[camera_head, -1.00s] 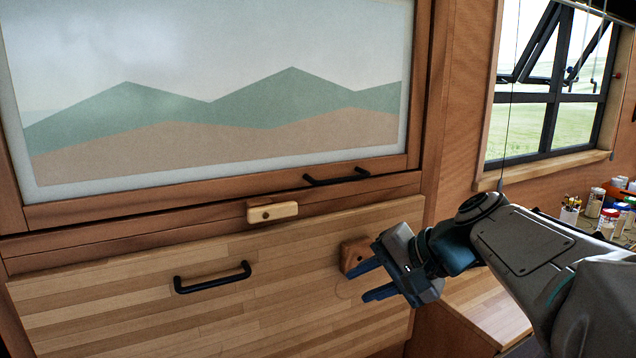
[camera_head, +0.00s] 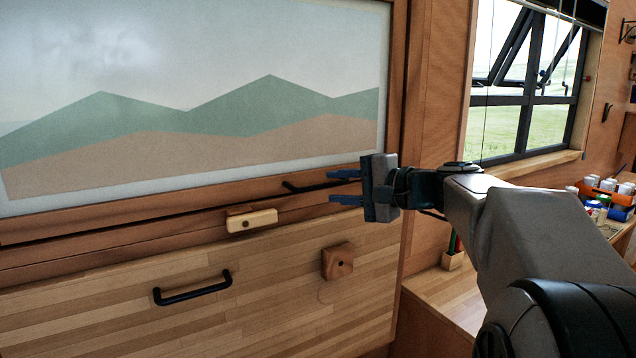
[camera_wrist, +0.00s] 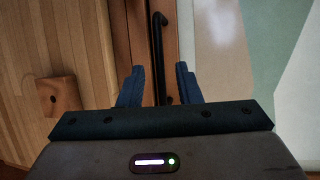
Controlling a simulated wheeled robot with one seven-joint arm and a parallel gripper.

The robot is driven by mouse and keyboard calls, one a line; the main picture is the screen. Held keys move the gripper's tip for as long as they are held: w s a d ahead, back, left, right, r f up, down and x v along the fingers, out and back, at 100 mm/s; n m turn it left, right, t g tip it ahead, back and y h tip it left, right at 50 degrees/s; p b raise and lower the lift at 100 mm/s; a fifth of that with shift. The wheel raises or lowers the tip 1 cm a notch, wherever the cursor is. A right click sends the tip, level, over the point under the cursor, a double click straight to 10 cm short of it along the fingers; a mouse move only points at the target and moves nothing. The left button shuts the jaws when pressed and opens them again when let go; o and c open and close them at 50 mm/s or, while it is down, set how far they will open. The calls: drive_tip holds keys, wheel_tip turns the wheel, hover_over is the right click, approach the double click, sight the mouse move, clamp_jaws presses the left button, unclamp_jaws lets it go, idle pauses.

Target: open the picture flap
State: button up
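The picture flap (camera_head: 200,150) is a wood-framed panel with a painted green and tan mountain scene, and it hangs shut against the wall. A black bar handle (camera_head: 305,186) runs along its lower frame near the right end. My gripper (camera_head: 345,187) is open at the right end of this handle, with its fingers pointing left. In the wrist view the handle (camera_wrist: 156,50) runs between the two fingers, and neither finger visibly presses on it. Part of the handle is hidden behind the fingers in the head view.
Below the flap are a pale wooden latch block (camera_head: 251,221), a brown wooden block (camera_head: 338,262) and a lower wooden panel with a black handle (camera_head: 193,289). A window (camera_head: 525,100) and a shelf of bottles (camera_head: 603,200) are to the right.

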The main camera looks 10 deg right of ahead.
sight(325, 186)
drive_tip(key=shift+x, duration=2.25)
drive_tip(key=shift+c, duration=0.3)
clamp_jaws()
drive_tip(key=shift+p, duration=0.35)
